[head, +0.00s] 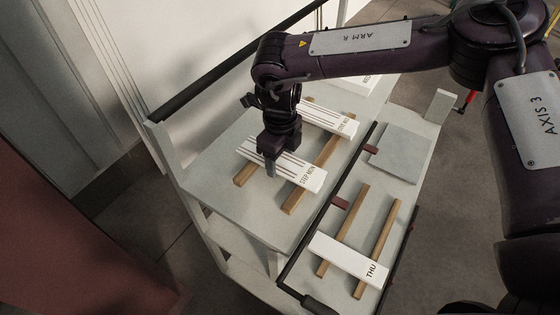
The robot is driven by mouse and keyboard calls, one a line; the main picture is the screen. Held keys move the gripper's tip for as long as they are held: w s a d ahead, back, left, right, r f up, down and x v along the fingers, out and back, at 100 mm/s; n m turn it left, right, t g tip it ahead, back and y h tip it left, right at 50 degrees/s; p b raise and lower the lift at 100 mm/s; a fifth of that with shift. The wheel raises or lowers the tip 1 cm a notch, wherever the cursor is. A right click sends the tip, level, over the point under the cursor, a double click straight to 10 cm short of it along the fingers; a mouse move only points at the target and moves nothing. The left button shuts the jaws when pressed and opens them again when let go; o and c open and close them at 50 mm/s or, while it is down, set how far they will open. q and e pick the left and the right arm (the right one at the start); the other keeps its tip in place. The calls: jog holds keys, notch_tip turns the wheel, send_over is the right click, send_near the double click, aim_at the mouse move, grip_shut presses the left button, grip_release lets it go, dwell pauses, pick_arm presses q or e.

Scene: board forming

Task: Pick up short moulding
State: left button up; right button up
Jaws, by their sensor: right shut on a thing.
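A white grooved moulding (292,168), its end lettered with what looks like "STEP MOU", lies across two wooden strips on the grey cart top. My right gripper (270,167) reaches down over it and is shut on it near the middle of its length. The jaws hide part of the moulding, and I cannot tell whether it is clear of the strips. A similar lettered moulding (330,118) lies just behind, partly hidden by my arm. My left gripper is not in view.
A white board marked "THU" (348,259) lies on two wooden strips on the right-hand shelf. A grey square plate (399,152) lies behind it. A dark rail (325,217) divides the cart surfaces. The cart top (215,163) is bare left of the mouldings.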

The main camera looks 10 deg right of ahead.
jog(key=shift+r, duration=0.2)
notch_tip(320, 180, up, 10)
jog(key=f+b, duration=0.1)
jog(key=b, duration=0.1)
notch_tip(320, 180, up, 11)
jog(key=p, duration=0.1)
send_over(280, 161)
jog(key=shift+f, duration=0.15)
